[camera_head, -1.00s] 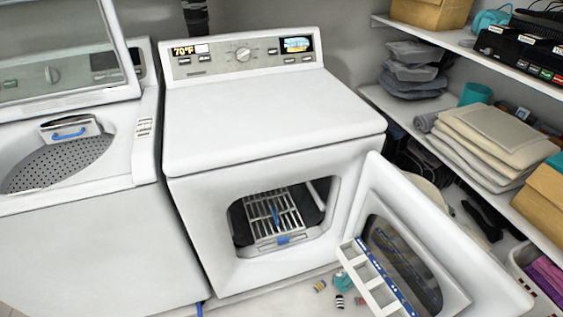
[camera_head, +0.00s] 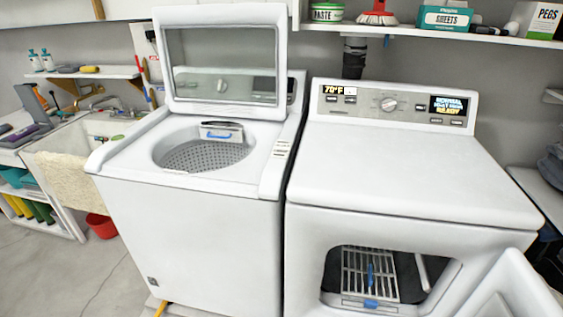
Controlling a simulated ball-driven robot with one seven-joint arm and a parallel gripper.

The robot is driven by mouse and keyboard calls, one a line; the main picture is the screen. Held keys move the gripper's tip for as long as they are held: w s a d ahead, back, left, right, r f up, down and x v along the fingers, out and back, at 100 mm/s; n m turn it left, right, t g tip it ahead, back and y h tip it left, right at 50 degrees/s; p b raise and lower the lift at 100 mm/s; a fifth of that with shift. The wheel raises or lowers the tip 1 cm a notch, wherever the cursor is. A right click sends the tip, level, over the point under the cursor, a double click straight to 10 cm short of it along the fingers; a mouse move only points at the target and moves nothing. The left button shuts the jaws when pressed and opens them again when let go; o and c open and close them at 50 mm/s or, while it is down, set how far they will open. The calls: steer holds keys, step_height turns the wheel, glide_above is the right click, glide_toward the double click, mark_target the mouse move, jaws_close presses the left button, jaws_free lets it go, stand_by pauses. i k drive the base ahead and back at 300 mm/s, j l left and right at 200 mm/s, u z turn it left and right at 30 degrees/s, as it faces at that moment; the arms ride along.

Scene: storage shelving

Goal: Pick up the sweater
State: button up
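I cannot make out a sweater for certain in the head view. A dark grey folded cloth pile (camera_head: 552,168) shows partly at the right edge, and I cannot tell if it is a sweater. A cream cloth (camera_head: 72,178) hangs over the front of the sink at the left and looks more like a towel. The open washer drum (camera_head: 205,155) shows no clothing. The dryer opening (camera_head: 330,290) shows a metal rack (camera_head: 368,275) with blue parts. My gripper is out of view.
The washer (camera_head: 200,235) has its lid (camera_head: 222,22) raised. The dryer (camera_head: 410,170) has its door (camera_head: 510,290) swung open at the lower right. A red bucket (camera_head: 102,226) stands by the sink (camera_head: 90,135). Grey floor (camera_head: 60,275) is clear at the lower left.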

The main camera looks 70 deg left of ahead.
mark_target(22, 133)
steer(key=u, duration=3.6)
steer(key=i+u, duration=0.15)
steer(key=i, duration=0.35)
steer(key=i+l+u, duration=0.15)
steer(key=i, duration=0.3)
steer(key=i+l+u, duration=0.1)
steer(key=i+u, duration=0.3)
steer(key=i, duration=0.95)
